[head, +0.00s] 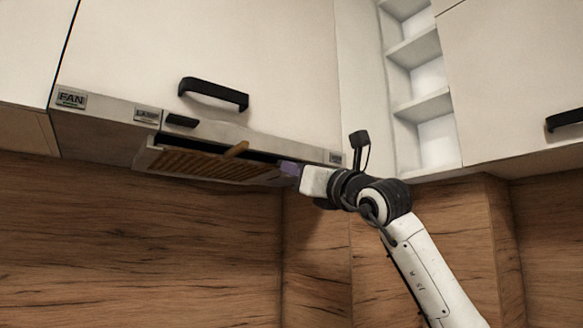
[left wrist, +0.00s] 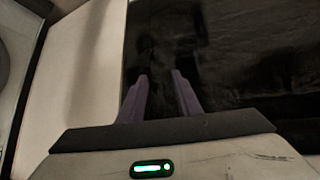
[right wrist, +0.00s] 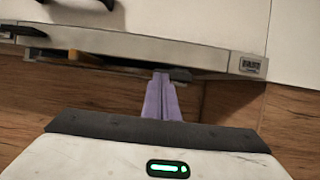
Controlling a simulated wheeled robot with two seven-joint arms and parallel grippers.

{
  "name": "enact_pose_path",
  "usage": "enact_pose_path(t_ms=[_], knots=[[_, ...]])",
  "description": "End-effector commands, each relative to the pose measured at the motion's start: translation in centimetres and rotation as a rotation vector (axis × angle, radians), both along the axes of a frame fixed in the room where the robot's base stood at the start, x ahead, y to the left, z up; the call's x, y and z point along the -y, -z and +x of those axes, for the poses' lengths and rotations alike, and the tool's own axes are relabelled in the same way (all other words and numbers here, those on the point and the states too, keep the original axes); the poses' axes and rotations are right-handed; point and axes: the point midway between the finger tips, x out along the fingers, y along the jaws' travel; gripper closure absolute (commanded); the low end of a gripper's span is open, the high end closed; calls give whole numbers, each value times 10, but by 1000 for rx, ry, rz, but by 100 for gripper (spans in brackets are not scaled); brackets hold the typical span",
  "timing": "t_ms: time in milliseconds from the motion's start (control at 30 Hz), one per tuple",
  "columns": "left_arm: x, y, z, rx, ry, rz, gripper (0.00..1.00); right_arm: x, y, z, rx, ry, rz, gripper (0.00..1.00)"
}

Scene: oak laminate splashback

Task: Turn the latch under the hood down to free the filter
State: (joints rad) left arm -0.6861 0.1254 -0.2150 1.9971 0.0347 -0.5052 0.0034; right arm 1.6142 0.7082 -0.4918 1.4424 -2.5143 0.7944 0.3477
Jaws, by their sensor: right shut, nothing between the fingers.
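The range hood (head: 215,130) is a thin metal strip under a white cabinet. Its filter (head: 205,169), a tan slatted panel in a light frame, shows below it, with a dark gap along the front strip. The latch (head: 236,149) is a small tan bar at the filter's front edge, slanting across that gap. It also shows partly in the right wrist view (right wrist: 73,54). My right gripper (head: 285,168) is shut and empty at the filter's right end, right of the latch. Whether its tips touch the hood is unclear. My left gripper (left wrist: 160,75) is open and empty, away from the hood.
A black cabinet handle (head: 214,93) is above the hood. FAN (head: 71,99) and LAMP (head: 147,115) labels and a dark switch (head: 181,121) sit on the front strip. Open shelves (head: 420,105) are at the right. The wood splashback (head: 140,250) lies behind, with free room below the hood.

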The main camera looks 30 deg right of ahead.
Motion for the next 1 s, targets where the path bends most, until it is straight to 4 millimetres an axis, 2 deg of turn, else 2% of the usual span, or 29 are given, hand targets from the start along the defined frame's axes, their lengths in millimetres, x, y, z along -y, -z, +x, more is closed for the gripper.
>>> enact_pose_path(t_ms=[333, 1000], knots=[[0, 9, 0, 0, 1, 1, 69, 1, 9, 0, 0, 0, 1, 100], [-1, 9, -1, -4, 1, 2, 69, 1, 9, 4, 0, 0, 1, 100]])
